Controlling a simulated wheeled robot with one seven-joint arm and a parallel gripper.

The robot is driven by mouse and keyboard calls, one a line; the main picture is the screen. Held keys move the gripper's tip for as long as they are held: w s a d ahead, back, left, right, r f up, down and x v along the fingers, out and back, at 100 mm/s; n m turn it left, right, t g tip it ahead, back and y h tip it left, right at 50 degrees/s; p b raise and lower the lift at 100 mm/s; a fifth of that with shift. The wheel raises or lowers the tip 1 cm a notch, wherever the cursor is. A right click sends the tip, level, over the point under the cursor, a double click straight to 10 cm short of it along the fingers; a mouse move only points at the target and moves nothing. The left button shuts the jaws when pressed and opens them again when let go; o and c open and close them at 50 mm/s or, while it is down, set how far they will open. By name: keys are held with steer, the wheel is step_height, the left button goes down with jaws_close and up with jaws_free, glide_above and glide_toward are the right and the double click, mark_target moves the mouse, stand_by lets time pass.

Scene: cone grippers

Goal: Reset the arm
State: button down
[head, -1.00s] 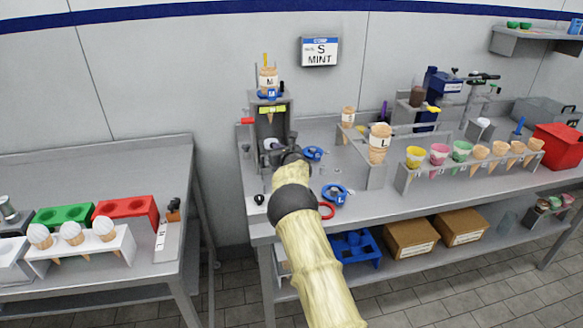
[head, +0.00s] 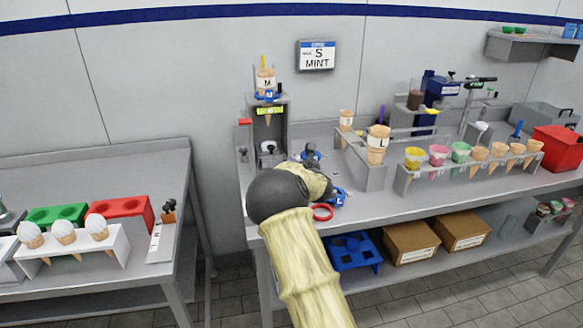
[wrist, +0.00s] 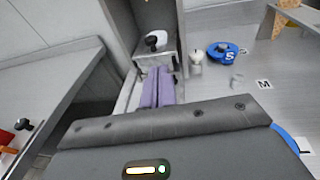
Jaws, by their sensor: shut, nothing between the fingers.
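My gripper shows in the wrist view as two purple fingers (wrist: 158,88) pressed together, with nothing between them. The fingers are in front of the grey cone station, near its black-and-white knob (wrist: 156,41). A blue ring marked S (wrist: 222,52) lies to their right, apart from them. In the head view my arm's dark elbow joint is over the counter's front left edge, and its forearm points right. The gripper itself cannot be made out there.
The grey station (head: 282,122) stands at the counter's back left with a cone marked M (head: 265,80) on top. A red ring (head: 322,212) and a blue ring marked L (head: 338,197) lie near my forearm. A rack (head: 405,184) of cones and cups stands right.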

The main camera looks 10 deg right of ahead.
steer(key=shift+s+a+r, duration=0.1)
steer(key=shift+s+a, duration=0.15)
steer(key=shift+s, duration=0.2)
steer(key=shift+s+a+r, duration=0.1)
steer(key=shift+s+a, duration=0.1)
steer(key=shift+s, duration=0.25)
